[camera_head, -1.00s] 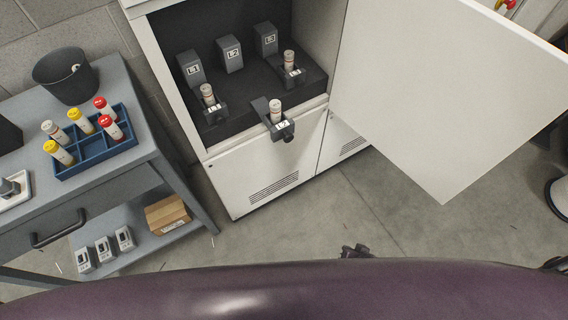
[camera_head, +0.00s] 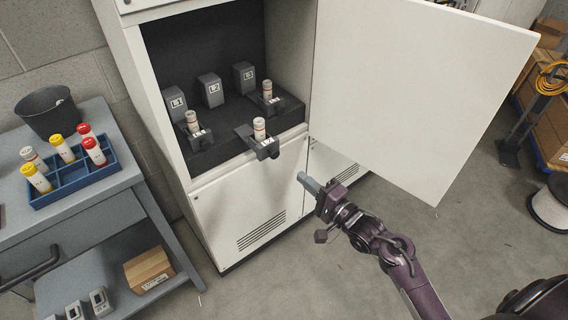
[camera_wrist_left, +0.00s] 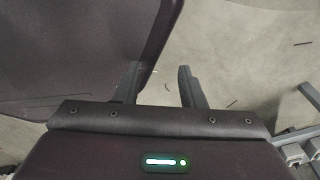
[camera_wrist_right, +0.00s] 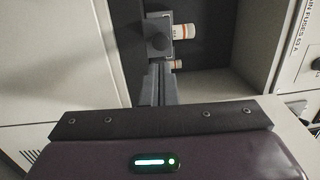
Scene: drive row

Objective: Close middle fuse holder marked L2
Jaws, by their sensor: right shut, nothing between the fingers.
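The middle fuse holder has a grey block marked L2 (camera_head: 210,92) inside the cabinet. Its carrier (camera_head: 266,149) is pulled forward over the front edge, with a pale fuse (camera_head: 259,127) upright in it. My right gripper (camera_head: 303,179) is shut and empty, in front of and below the carrier, apart from it in the head view. In the right wrist view the shut fingers (camera_wrist_right: 159,72) point toward a dark carrier front (camera_wrist_right: 157,38) with a fuse beside it. My left gripper (camera_wrist_left: 159,70) is open and empty over floor in the left wrist view; it is hidden in the head view.
Holders L1 (camera_head: 175,104) and L3 (camera_head: 244,78) flank the middle one, their fuse carriers standing out less. The open cabinet door (camera_head: 415,90) stands right of the opening. A cart with a blue fuse tray (camera_head: 75,185) stands left. Floor before the cabinet is clear.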

